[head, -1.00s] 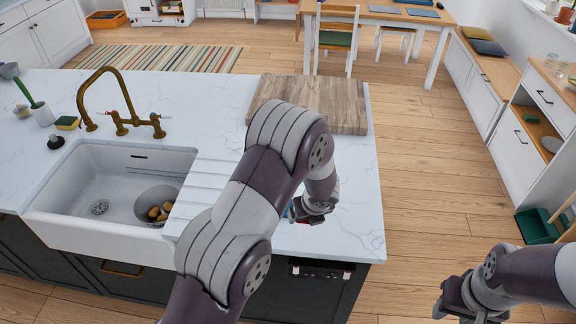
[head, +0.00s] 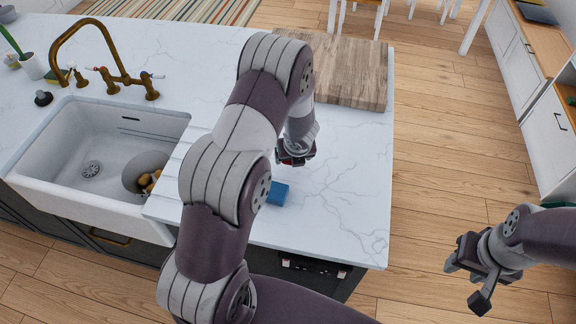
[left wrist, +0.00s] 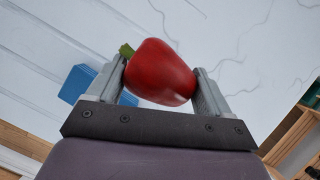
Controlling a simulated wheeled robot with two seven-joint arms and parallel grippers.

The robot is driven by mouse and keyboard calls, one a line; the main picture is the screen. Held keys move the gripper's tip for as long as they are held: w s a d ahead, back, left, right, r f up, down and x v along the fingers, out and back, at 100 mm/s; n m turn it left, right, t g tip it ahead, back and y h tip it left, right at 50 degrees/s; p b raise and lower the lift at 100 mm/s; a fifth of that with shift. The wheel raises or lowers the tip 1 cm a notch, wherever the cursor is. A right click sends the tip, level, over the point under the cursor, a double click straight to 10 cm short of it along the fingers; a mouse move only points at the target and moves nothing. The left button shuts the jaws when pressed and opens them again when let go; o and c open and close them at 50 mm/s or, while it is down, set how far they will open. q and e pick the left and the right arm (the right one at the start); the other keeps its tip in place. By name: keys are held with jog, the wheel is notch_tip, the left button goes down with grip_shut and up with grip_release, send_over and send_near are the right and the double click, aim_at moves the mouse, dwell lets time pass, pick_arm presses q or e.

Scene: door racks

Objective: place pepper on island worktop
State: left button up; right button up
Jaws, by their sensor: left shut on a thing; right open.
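The red pepper (left wrist: 160,72) with a green stem is between the two fingers of my left gripper (left wrist: 160,80) in the left wrist view. That gripper is shut on it. In the head view my left gripper (head: 296,158) is over the white marble island worktop (head: 340,200), in front of the wooden board, and the pepper is mostly hidden there. I cannot tell whether the pepper touches the worktop. My right gripper (head: 477,278) is open and empty, off the right side of the island above the floor.
A blue block-like thing (head: 277,193) lies on the worktop near my left gripper. A wooden board (head: 350,72) lies at the back right. The sink (head: 75,130) with a brass tap (head: 105,70) is on the left. The worktop's front right part is clear.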

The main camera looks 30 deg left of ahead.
aim_at(289, 171)
pick_arm(q)
jog(key=shift+w+a+f, duration=0.3)
jog(key=shift+a+f, duration=0.15)
jog(key=shift+f, duration=0.15)
jog(key=shift+w+a+f, duration=0.25)
jog(key=shift+a+f, duration=0.2)
jog(key=shift+f, duration=0.15)
notch_tip(289, 171, down, 3)
jog(key=shift+d+r+b, duration=0.1)
jog(key=shift+b, duration=0.4)
jog(key=shift+s, duration=0.25)
jog(key=shift+w, duration=0.1)
jog(key=o, duration=0.7)
jog(key=shift+f, duration=0.25)
jog(key=shift+o, duration=1.2)
jog(key=shift+r, duration=0.1)
pick_arm(e)
jog(key=shift+w+f, duration=0.25)
jog(key=shift+f, duration=0.25)
jog(key=shift+w+f, duration=0.2)
jog(key=shift+f, duration=0.25)
